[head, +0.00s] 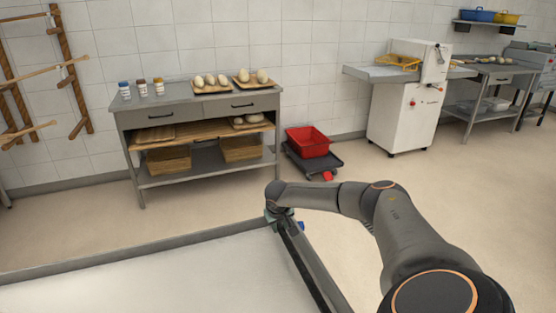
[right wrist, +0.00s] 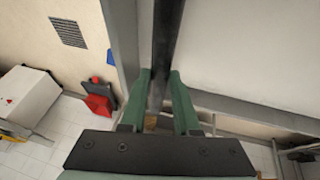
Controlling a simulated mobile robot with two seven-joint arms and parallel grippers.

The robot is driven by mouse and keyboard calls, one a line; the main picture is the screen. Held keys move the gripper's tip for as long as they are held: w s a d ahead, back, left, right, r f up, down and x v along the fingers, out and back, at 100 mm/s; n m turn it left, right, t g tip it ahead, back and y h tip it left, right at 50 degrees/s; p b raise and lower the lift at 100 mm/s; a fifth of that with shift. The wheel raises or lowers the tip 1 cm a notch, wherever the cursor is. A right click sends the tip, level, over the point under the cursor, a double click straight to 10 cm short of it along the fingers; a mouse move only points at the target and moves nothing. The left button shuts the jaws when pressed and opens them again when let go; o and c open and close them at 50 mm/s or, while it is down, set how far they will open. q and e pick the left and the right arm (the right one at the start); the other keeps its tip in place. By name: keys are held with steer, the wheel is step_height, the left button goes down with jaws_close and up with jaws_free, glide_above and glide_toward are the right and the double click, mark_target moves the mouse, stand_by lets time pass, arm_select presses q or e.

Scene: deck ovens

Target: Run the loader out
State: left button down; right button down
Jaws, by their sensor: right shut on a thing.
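The loader (head: 150,285) shows at the lower left of the head view as a broad pale surface with a grey rim. A dark bar (head: 305,268) runs along its right side. In the right wrist view the pale surface (right wrist: 250,45) lies right of the dark bar (right wrist: 168,35). My right gripper (head: 281,216) is at the far right corner of the loader. In the right wrist view its green fingers (right wrist: 160,78) are shut on the dark bar, one on each side. The fingers are mostly hidden in the head view. My left gripper is not in view.
A grey workbench (head: 195,107) with dough pieces, jars and baskets stands at the back wall. A red crate (head: 309,142) sits on a low dark dolly (head: 314,162). A white machine (head: 402,115) stands back right. The floor between is clear.

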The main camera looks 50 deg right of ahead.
steer(key=shift+s+d, duration=0.35)
steer(key=shift+d, duration=0.1)
steer(key=c, duration=0.7)
jaws_free()
steer(key=shift+o, duration=0.2)
steer(key=shift+w+a, duration=0.15)
steer(key=shift+a+r, duration=0.15)
steer(key=shift+r, duration=0.1)
steer(key=p+v, duration=0.1)
steer(key=v, duration=1.1)
steer(key=shift+f, duration=0.1)
